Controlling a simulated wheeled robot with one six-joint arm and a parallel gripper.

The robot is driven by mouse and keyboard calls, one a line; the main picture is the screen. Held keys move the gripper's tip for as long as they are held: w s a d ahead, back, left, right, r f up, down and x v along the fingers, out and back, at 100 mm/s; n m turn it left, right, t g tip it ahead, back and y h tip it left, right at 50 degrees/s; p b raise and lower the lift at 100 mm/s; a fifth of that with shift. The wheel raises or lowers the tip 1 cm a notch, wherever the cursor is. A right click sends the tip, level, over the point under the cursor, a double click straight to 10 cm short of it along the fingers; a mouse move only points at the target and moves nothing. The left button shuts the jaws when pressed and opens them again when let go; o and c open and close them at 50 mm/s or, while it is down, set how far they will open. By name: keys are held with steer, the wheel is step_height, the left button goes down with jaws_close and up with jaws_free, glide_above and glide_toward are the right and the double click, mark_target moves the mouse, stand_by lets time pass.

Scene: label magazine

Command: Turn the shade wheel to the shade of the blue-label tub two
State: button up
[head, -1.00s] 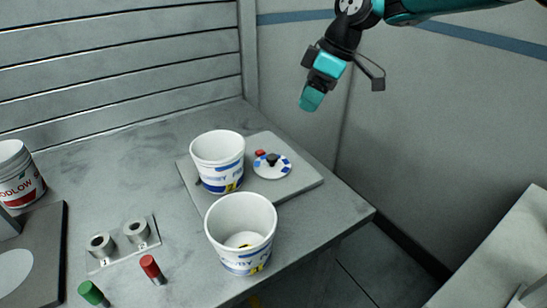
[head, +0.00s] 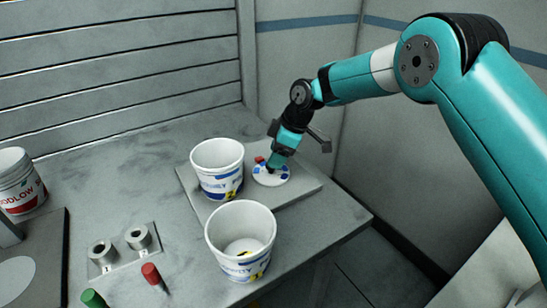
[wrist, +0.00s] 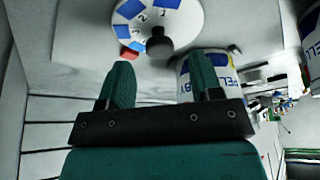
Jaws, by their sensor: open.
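The shade wheel (head: 270,179) is a white disc with blue patches, lying on a grey board. A dark knob (wrist: 159,43) stands at its middle, and numbers and blue patches of different shades show on it in the wrist view. A red block (head: 260,160) sits at its edge. My gripper (head: 273,167) is over the wheel, fingers apart with the knob just beyond their tips in the wrist view; I cannot tell whether they touch it. One white tub with a blue label (head: 219,172) stands left of the wheel. Another (head: 240,243) stands in front. I cannot read which is number two.
The grey board (head: 303,188) lies near the table's right edge. A red-label tub (head: 20,181) stands at the far left. A plate with two round sockets (head: 122,247), a red-capped piece (head: 151,273) and a green-capped piece (head: 93,298) are at the front left. The table behind is clear.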

steer(key=shift+x, duration=1.45)
steer(key=c, duration=0.9)
steer(key=shift+m, duration=0.3)
steer(key=m+b, duration=0.1)
steer(key=m+t+b, duration=0.1)
steer(key=m, duration=0.1)
steer(key=shift+s+f+m, duration=0.1)
steer(key=shift+s+m, duration=0.05)
steer(key=shift+m, duration=0.15)
steer(key=m+t+h+b, duration=0.1)
steer(key=m, duration=0.1)
steer(key=m+t+b, duration=0.1)
steer(key=m, duration=0.2)
steer(key=shift+s+a+m+h, duration=0.1)
steer(key=shift+m+h, duration=0.2)
steer(key=shift+h, duration=0.1)
